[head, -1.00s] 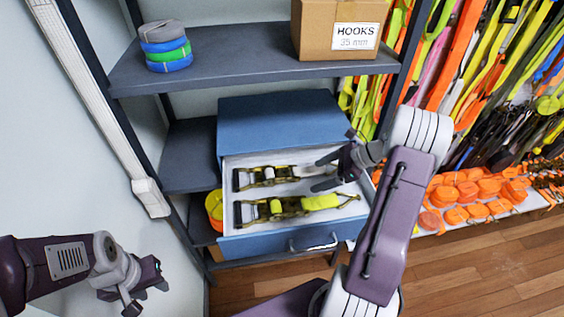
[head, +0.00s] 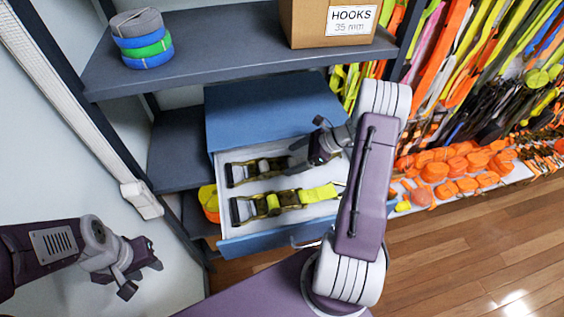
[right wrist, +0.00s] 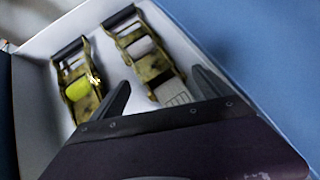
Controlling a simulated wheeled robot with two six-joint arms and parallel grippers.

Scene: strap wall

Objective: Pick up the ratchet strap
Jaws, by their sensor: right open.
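Two ratchet straps lie side by side in the open white-lined drawer (head: 222,212). The rear ratchet strap (head: 250,172) has grey webbing; it also shows in the right wrist view (right wrist: 141,45). The front ratchet strap (head: 287,201) has yellow-green webbing and also shows in the right wrist view (right wrist: 79,85). My right gripper (head: 300,157) is open at the webbing end of the grey strap. In the right wrist view its fingers (right wrist: 160,92) stand apart on either side of the grey webbing, holding nothing. My left gripper (head: 142,277) is open and empty, away from the drawer.
The blue cabinet top (head: 270,110) rises behind the drawer. A dark shelf (head: 220,60) above carries a HOOKS box (head: 310,22) and stacked webbing rolls (head: 142,40). Orange rolls (head: 450,170) and hanging straps (head: 470,70) are at the right. My right forearm covers the drawer's right end.

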